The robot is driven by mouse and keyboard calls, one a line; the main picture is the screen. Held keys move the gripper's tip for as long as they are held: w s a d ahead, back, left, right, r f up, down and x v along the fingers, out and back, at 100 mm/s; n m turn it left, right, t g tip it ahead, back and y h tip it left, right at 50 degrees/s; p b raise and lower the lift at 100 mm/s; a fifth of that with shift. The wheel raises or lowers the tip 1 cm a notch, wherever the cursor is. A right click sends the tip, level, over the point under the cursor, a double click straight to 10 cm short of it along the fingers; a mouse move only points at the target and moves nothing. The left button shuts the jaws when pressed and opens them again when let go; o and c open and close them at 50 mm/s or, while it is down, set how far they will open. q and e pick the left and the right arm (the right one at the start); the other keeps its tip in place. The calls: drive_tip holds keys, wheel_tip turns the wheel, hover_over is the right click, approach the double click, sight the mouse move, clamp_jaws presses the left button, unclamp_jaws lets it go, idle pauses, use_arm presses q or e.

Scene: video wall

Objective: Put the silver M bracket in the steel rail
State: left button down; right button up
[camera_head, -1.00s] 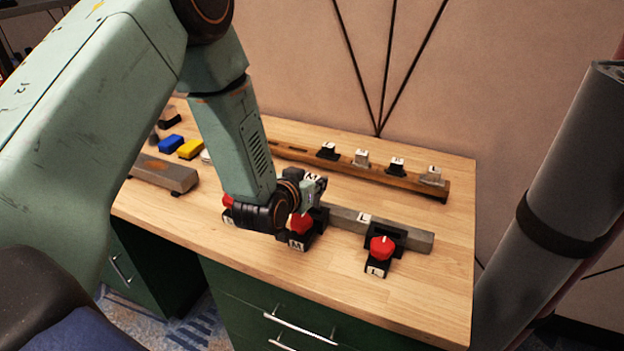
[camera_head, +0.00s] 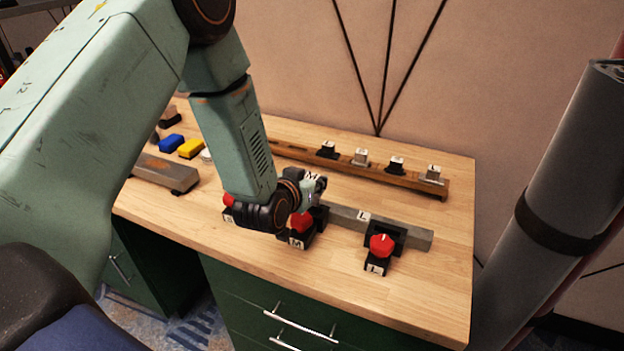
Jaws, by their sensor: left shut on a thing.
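My left gripper (camera_head: 314,194) is shut just above the grey steel rail (camera_head: 410,237), near the middle red-knobbed clamp (camera_head: 301,222). A white tag marked M (camera_head: 312,179) shows at its fingers, on the piece it holds. I take this to be the silver M bracket; its body is mostly hidden by the gripper and wrist, so I cannot tell whether it touches the rail. The rail's left part is hidden behind my arm. Another tag marked M (camera_head: 297,242) is on the middle clamp's base. My right gripper is not in view.
A wooden rail (camera_head: 300,156) at the back bears several black and silver L brackets. A red-knobbed L clamp (camera_head: 381,246) stands at the steel rail's right. The front right tabletop is clear.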

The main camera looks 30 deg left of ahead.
use_arm(q)
drive_tip(key=shift+w+f, duration=0.1)
drive_tip(key=shift+d+f, duration=0.15)
idle(0.3)
drive_tip(key=shift+f+b, duration=0.45)
drive_tip(key=shift+f, duration=0.3)
drive_tip(key=shift+f+b, duration=1.25)
drive_tip(key=shift+f, duration=0.25)
idle(0.9)
drive_tip(key=c, duration=0.9)
unclamp_jaws()
